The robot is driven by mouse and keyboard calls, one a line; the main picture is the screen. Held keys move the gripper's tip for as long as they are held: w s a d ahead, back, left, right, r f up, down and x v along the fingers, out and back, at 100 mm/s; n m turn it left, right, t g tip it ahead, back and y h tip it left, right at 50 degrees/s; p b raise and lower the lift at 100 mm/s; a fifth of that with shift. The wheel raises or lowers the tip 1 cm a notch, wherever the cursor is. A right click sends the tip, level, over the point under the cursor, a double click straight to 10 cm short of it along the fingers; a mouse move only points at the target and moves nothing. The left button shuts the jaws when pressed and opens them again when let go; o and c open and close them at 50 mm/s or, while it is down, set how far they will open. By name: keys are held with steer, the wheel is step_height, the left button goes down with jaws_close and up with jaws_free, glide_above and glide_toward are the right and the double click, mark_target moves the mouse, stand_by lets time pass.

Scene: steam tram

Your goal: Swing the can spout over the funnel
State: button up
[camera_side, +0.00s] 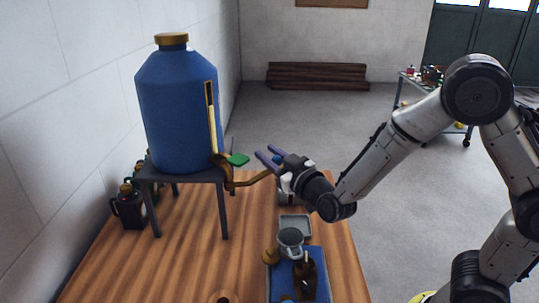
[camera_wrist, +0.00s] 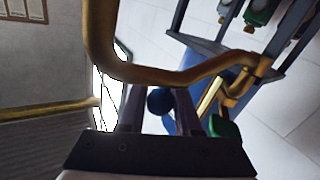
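A big blue can (camera_side: 180,112) with a brass cap stands on a dark stand at the left. Its curved brass spout (camera_side: 250,182) reaches right from its base, beside a green tap handle (camera_side: 238,160). The spout crosses the wrist view (camera_wrist: 180,72) in front of my fingers. My gripper (camera_side: 264,153) is level with the spout's outer part. In the wrist view, its two purple fingers (camera_wrist: 160,100) flank a round blue knob (camera_wrist: 160,102) that fills the gap; they look shut on it. Fingertip contact is partly unclear.
Dark jugs (camera_side: 130,206) stand by the wall. Bare wood shows left of the trays.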

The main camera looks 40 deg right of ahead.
jaws_close()
stand_by(1.0)
